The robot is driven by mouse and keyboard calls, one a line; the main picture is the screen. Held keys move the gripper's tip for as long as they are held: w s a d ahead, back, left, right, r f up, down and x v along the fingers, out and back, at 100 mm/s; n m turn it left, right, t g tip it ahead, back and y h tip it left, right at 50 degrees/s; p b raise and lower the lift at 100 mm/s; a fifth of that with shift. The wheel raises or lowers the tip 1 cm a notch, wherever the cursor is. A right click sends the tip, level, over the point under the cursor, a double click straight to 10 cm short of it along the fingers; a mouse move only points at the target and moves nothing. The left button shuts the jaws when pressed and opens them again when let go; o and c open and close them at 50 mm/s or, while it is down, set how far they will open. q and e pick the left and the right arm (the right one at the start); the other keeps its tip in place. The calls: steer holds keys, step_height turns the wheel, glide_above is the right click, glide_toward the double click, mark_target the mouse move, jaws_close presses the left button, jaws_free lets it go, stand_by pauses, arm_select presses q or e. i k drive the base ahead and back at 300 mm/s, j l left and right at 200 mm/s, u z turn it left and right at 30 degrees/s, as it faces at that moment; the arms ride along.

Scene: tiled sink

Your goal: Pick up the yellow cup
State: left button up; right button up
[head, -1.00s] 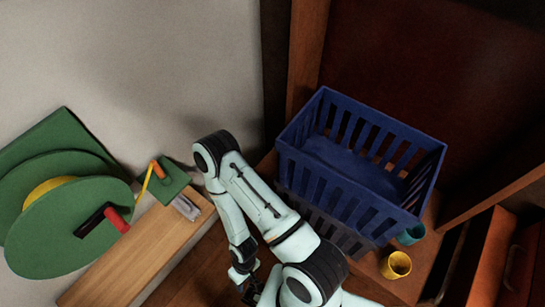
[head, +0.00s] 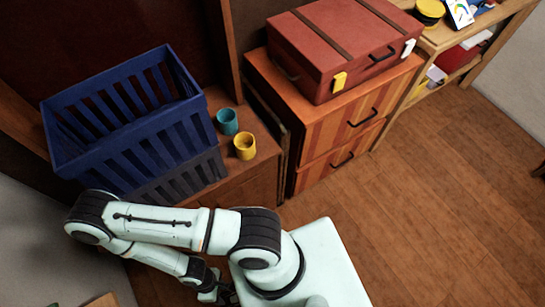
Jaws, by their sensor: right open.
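The yellow cup (head: 245,146) stands upright on the wooden cabinet top, near its front right corner, in the head view. A teal cup (head: 228,121) stands just behind it and to its left. My right gripper (head: 214,291) is low in the picture, well in front of the cabinet and apart from the yellow cup. It is small and dark and partly hidden by my own arm and body. It is open, and no object shows in it. My left gripper is not in view.
A blue slatted basket (head: 128,115) above a dark grey one (head: 180,180) takes up the cabinet's left side. A red suitcase (head: 335,50) lies on an orange drawer unit (head: 325,135) to the right. The wooden floor (head: 430,200) at right is clear.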

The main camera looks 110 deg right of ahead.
mark_target(244, 142)
steer(key=k+z, duration=0.1)
steer(key=z, duration=0.75)
steer(key=k+l+z, duration=0.1)
steer(key=z, duration=0.3)
